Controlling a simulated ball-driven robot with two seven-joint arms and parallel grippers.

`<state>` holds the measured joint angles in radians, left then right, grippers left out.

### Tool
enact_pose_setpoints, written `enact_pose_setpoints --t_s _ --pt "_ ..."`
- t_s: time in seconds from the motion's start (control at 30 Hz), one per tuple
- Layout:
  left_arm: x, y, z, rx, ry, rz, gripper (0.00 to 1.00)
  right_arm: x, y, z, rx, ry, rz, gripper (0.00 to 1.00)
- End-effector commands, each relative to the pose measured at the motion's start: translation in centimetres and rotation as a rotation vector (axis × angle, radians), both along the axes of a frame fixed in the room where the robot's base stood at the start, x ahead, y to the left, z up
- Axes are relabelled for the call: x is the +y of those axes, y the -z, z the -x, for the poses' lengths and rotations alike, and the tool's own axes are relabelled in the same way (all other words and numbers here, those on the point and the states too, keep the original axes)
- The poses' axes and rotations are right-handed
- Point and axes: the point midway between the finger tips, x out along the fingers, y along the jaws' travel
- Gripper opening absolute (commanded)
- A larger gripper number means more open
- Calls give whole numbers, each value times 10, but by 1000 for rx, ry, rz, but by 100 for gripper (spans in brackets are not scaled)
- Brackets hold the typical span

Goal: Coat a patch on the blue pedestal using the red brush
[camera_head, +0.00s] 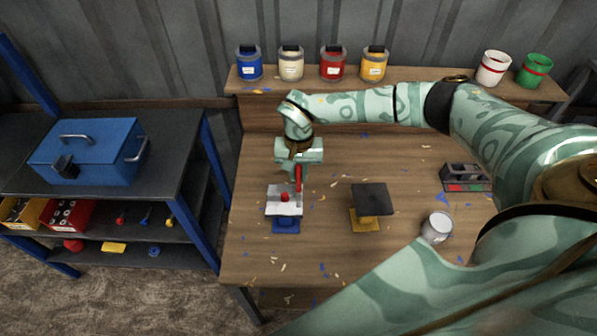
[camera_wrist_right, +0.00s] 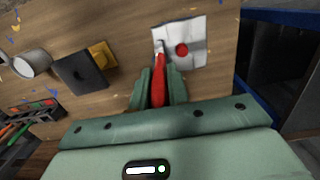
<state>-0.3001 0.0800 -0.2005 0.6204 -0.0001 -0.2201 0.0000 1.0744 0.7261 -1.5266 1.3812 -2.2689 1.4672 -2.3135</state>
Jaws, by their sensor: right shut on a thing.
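The blue pedestal (camera_head: 286,227) stands at the left front of the wooden table and carries a light grey plate (camera_head: 275,207). A round red patch (camera_head: 285,197) is on the plate; it also shows in the right wrist view (camera_wrist_right: 181,50). My right gripper (camera_head: 299,166) is shut on the red brush (camera_head: 298,180), which points down. In the right wrist view the red brush (camera_wrist_right: 158,85) sits between the fingers, its tip at the plate's edge (camera_wrist_right: 196,30). I cannot tell whether the tip touches the plate. My left gripper is not in view.
A yellow pedestal (camera_head: 366,223) with a dark plate (camera_head: 372,198) stands to the right. Beyond it are an open can (camera_head: 437,227) and a dark tool holder (camera_head: 466,178). Paint jars, such as the red one (camera_head: 333,66), line the back shelf. A blue toolbox (camera_head: 88,151) is on the left rack.

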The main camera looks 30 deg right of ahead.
Motion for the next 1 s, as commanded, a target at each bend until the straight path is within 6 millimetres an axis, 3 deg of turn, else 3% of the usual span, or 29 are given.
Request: enact_pose_setpoints --t_s 0.7,1.0 --pt "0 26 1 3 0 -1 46 -19 2 -31 0 0 0 0" --pt "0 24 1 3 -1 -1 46 -20 -1 -33 0 0 -1 0"
